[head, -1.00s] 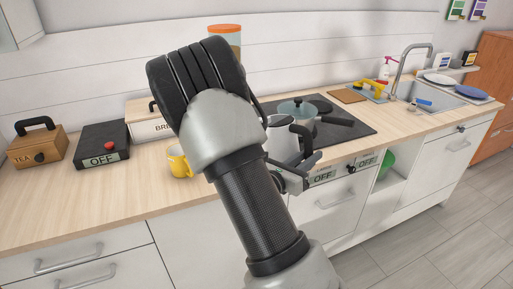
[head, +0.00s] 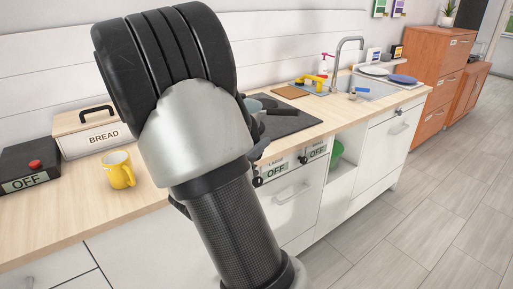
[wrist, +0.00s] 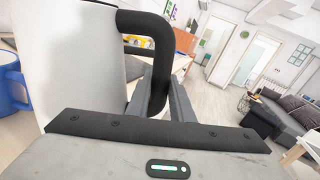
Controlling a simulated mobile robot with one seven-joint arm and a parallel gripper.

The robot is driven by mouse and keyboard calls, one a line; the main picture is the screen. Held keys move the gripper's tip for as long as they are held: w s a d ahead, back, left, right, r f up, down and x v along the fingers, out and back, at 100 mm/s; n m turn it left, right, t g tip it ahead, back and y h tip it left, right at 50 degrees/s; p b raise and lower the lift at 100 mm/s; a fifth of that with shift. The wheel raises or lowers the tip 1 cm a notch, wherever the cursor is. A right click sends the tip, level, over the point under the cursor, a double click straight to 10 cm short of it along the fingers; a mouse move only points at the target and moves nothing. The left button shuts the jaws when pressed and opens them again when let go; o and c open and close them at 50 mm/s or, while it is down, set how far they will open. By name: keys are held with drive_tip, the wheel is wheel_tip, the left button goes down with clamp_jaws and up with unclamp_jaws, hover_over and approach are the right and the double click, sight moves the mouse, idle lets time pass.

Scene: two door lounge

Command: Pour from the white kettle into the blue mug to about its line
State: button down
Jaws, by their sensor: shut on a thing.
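The white kettle (wrist: 85,60) fills the left of the wrist view. Its black handle (wrist: 152,22) loops to the right of its body. My gripper (wrist: 160,100) is shut on that handle. The blue mug (wrist: 10,85) shows at the left edge of the wrist view, beyond the kettle and partly cut off. Its inside and its line cannot be seen. In the head view my arm hides the gripper and the kettle, and I cannot make out the blue mug there.
A yellow mug (head: 118,172) stands on the wooden counter (head: 75,212), near a bread box (head: 98,135) and a black box reading OFF (head: 30,167). A dark hob (head: 290,122) with a partly hidden pan lies right of my arm. The sink (head: 372,90) is farther right.

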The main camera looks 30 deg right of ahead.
sight(250, 128)
drive_tip(key=shift+w+a+r+n+p, duration=0.15)
drive_tip(key=shift+r+n+p, duration=0.1)
drive_tip(key=shift+r+p, duration=0.25)
drive_tip(key=shift+w+r+n+p, duration=0.15)
drive_tip(key=shift+r+n+p, duration=0.05)
drive_tip(key=shift+r+p, duration=0.3)
drive_tip(key=shift+w+a+r+n+p, duration=0.15)
drive_tip(key=shift+r+n+p, duration=0.1)
drive_tip(key=shift+r+p, duration=0.25)
drive_tip(key=shift+w+a+r+n+p, duration=0.15)
drive_tip(key=shift+w+r+n+p, duration=0.5)
drive_tip(key=shift+p, duration=1.15)
drive_tip(key=shift+w+a+n+p, duration=0.1)
drive_tip(key=shift+n+p, duration=0.15)
drive_tip(key=shift+p, duration=0.1)
drive_tip(key=shift+w+a+f, duration=0.15)
drive_tip(key=shift+w, duration=0.15)
drive_tip(key=shift+w+f+n, duration=0.15)
drive_tip(key=shift+n, duration=0.15)
drive_tip(key=shift+w+a+p, duration=0.2)
drive_tip(key=shift+w+p, duration=0.05)
drive_tip(key=shift+p, duration=0.1)
drive_tip(key=shift+w+f, duration=0.1)
drive_tip(key=shift+f, duration=0.1)
drive_tip(key=shift+a+f+n, duration=0.2)
drive_tip(key=shift+n, duration=0.1)
